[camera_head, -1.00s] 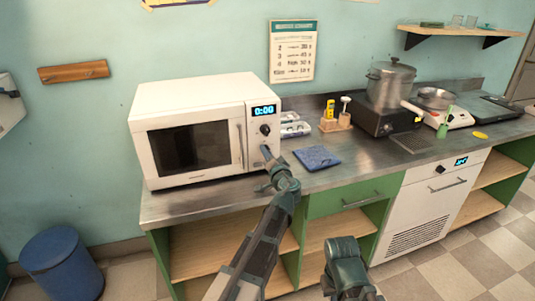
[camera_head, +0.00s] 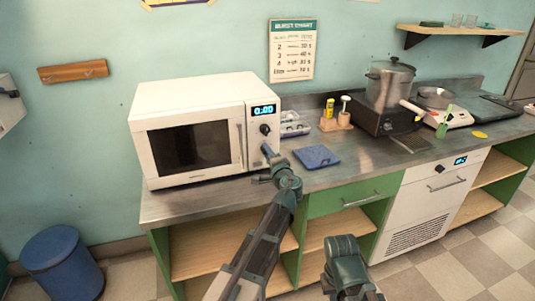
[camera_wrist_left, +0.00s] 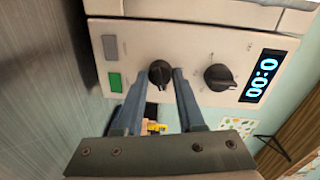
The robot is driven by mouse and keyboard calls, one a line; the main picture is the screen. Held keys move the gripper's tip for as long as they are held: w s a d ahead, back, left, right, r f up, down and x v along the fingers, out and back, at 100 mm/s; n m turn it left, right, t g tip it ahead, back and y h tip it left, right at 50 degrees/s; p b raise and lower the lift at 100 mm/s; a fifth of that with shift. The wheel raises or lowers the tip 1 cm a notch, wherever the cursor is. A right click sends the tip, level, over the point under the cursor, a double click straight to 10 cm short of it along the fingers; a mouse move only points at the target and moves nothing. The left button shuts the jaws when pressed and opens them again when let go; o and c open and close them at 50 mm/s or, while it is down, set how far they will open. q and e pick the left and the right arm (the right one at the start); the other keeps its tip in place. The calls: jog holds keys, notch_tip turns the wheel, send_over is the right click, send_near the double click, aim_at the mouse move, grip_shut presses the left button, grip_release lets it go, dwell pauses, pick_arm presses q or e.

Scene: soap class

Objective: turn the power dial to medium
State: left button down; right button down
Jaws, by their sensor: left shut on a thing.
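The white microwave (camera_head: 190,108) stands on the left of the counter, with its display (camera_head: 263,110) reading 0:00. Its control panel (camera_wrist_left: 190,37) fills the top of the left wrist view. Two black dials show there: one next to the display (camera_wrist_left: 219,77), the other (camera_wrist_left: 160,73) farther from it, near a green button (camera_wrist_left: 115,82). My left gripper (camera_head: 267,151) is at the lower part of the panel. In the left wrist view its fingers (camera_wrist_left: 164,77) are shut on the dial farther from the display. I cannot read any dial markings.
A blue cloth or mat (camera_head: 317,157) lies on the counter right of the microwave. A wooden holder (camera_head: 335,122) with bottles, a large pot (camera_head: 391,82) and a white scale-like appliance (camera_head: 444,117) stand farther right. The counter's front edge runs below the microwave.

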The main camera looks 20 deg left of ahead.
dwell(0.3)
pick_arm(q)
jog(key=c, duration=0.5)
grip_release()
jog(key=v, duration=1.3)
jog(key=shift+s+d+p, duration=0.25)
jog(key=shift+s+p, duration=0.1)
